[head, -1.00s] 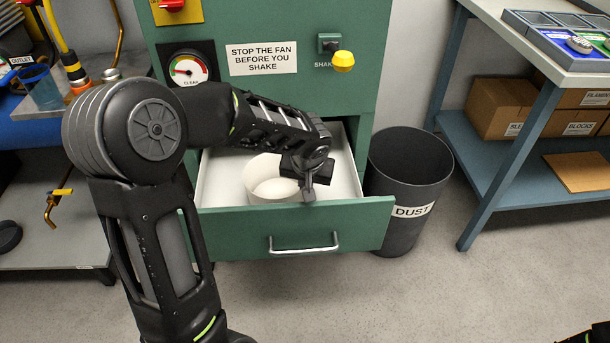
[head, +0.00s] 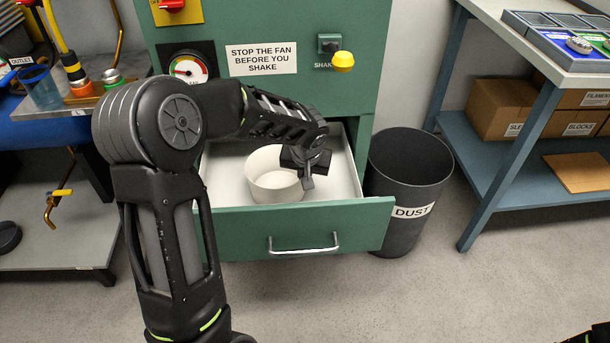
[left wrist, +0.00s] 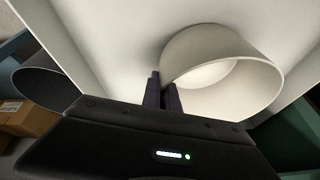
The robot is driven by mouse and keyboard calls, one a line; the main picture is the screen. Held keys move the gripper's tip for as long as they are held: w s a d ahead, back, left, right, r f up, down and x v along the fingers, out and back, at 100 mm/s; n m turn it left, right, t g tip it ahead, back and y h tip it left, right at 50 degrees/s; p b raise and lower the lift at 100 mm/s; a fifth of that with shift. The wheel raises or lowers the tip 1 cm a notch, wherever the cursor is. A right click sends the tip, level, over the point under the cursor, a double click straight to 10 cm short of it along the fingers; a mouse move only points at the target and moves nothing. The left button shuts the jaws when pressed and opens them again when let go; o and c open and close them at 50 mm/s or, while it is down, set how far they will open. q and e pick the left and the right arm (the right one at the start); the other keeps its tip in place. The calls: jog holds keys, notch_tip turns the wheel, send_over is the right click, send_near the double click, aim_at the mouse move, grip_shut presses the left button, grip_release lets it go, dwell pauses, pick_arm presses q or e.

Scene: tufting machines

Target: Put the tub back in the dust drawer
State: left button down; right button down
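The white round tub (head: 268,184) is inside the open green dust drawer (head: 230,225), upright or nearly so, left of the drawer's middle. I cannot tell whether its base touches the drawer floor. My left gripper (head: 307,182) reaches over the drawer at the tub's right side. In the left wrist view the dark fingers (left wrist: 164,92) sit at the edge of the tub (left wrist: 225,65), close together with its thin wall between them. My right gripper is not in view; only a bit of dark arm shows at the bottom right corner.
A dark bin labelled DUST (head: 410,185) stands just right of the drawer. A blue-grey bench (head: 490,150) with boxes is further right. A green cabinet (head: 290,100) with a gauge and a yellow knob rises behind the drawer.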

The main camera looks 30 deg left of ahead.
pick_arm(q)
jog(key=shift+f, duration=0.2)
jog(key=c, duration=1.6)
grip_release()
jog(key=shift+c, duration=0.2)
jog(key=shift+r, duration=0.1)
jog(key=shift+r, duration=0.2)
jog(key=p+v, duration=0.2)
jog(key=v, duration=1)
jog(key=shift+f, duration=0.1)
